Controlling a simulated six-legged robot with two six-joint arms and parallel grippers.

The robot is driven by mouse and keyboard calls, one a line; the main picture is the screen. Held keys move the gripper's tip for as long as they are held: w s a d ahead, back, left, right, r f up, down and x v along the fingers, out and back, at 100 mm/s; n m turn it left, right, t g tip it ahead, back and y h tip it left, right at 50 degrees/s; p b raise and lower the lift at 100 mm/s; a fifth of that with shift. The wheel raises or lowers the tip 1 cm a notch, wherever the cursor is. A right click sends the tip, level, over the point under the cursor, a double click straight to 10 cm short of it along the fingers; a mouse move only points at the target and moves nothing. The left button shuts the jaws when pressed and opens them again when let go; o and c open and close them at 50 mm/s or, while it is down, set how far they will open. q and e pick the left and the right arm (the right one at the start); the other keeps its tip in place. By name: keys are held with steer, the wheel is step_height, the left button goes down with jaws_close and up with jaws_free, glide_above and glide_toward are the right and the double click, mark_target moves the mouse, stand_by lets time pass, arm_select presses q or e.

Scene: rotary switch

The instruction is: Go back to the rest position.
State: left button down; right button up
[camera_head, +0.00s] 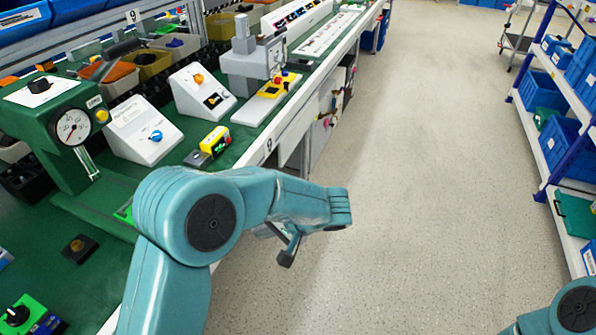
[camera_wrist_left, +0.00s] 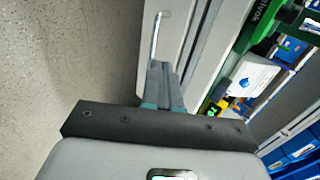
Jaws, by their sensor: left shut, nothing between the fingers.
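My left gripper (camera_head: 288,252) hangs past the front edge of the workbench, over the aisle floor, partly hidden behind my forearm. In the left wrist view its fingers (camera_wrist_left: 162,85) are together with nothing between them. A white sloped box with a blue rotary knob (camera_head: 154,136) stands on the green bench top, left of the gripper and apart from it. The white box also shows in the left wrist view (camera_wrist_left: 250,76). A similar white box with an orange knob (camera_head: 202,92) stands farther back. Only part of my right arm shows at bottom right; its gripper is out of frame.
A green press with a dial gauge (camera_head: 70,128) stands at the left on the bench. A small yellow device (camera_head: 214,141) sits near the bench edge. The aisle floor (camera_head: 430,150) is clear. A shelf with blue bins (camera_head: 562,143) stands at the right.

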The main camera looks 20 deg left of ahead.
arm_select(q)
steer(key=s+d+f+n+h, duration=0.1)
steer(key=s+d+f+h, duration=0.25)
steer(key=s+f, duration=0.4)
steer(key=s+d+f+n+h, duration=0.1)
steer(key=s+d+f+h, duration=0.2)
steer(key=s+f+h, duration=0.35)
steer(key=s+d+f+n+h, duration=0.1)
steer(key=s+d+f+h, duration=0.2)
steer(key=s+f, duration=0.5)
step_height(320, 180, up, 11)
steer(key=w+p, duration=0.1)
steer(key=p, duration=1.1)
steer(key=shift+w+d+p, duration=0.2)
steer(key=shift+d+p, duration=0.05)
steer(key=shift+p, duration=0.15)
